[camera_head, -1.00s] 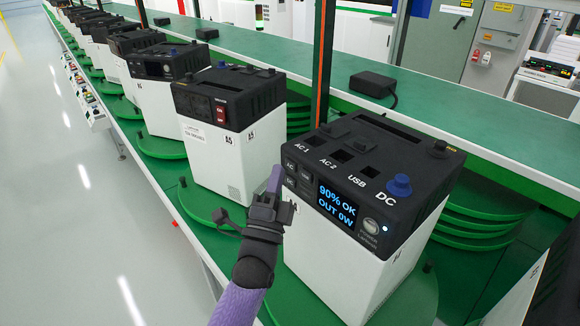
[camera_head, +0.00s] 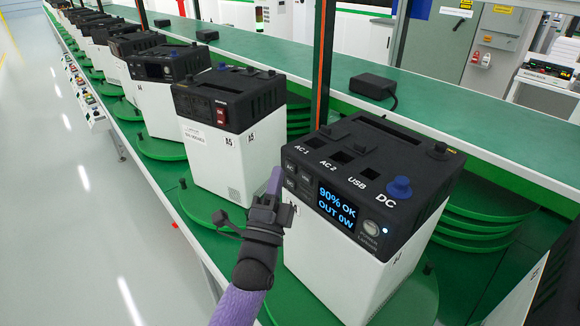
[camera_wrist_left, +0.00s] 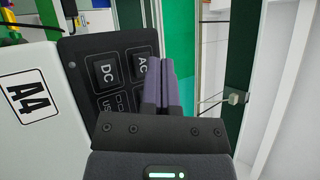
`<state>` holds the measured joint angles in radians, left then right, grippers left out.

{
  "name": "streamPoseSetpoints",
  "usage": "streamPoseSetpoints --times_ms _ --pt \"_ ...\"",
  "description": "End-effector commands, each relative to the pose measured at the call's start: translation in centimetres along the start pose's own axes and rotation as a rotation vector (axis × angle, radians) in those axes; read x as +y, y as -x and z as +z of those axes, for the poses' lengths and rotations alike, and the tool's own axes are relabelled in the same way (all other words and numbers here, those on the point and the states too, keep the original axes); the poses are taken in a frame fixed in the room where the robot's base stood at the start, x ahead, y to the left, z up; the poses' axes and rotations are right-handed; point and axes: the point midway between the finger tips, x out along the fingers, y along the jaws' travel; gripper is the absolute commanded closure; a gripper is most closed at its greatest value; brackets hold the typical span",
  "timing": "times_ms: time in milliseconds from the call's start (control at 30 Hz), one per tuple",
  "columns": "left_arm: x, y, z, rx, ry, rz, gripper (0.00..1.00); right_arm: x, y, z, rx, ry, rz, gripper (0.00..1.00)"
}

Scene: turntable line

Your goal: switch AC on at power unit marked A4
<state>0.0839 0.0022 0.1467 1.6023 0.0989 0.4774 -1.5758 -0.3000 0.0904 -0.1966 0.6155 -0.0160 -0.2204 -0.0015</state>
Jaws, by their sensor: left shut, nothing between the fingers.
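The power unit marked A4 (camera_head: 335,262) is a white box with a black top, standing on a green turntable. Its lit display (camera_head: 338,208) reads 90% OK, OUT 0W. The AC button (camera_head: 289,168) is at the upper left of its front panel. In the wrist view the A4 label (camera_wrist_left: 29,97), the DC button (camera_wrist_left: 106,70) and the AC button (camera_wrist_left: 139,60) show, the AC button partly covered by my fingers. My left gripper (camera_head: 275,181) is shut and empty, its purple fingertips (camera_wrist_left: 160,72) just beside the AC button; I cannot tell if they touch.
The unit marked A5 (camera_head: 225,165) stands left behind A4, with more units (camera_head: 165,90) on turntables along the line. A black adapter (camera_head: 372,84) lies on the green bench (camera_head: 440,115). The floor (camera_head: 75,200) at left is clear.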

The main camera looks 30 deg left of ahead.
Motion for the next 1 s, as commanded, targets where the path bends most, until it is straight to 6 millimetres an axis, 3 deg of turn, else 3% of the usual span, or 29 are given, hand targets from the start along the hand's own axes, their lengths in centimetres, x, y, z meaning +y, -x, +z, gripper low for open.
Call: streamPoseSetpoints --times_ms 1000 --pt "0.41 -0.50 -0.37 -0.001 0.002 0.000 1.00 0.08 -0.23 0.06 -0.001 0.001 0.001 0.38"
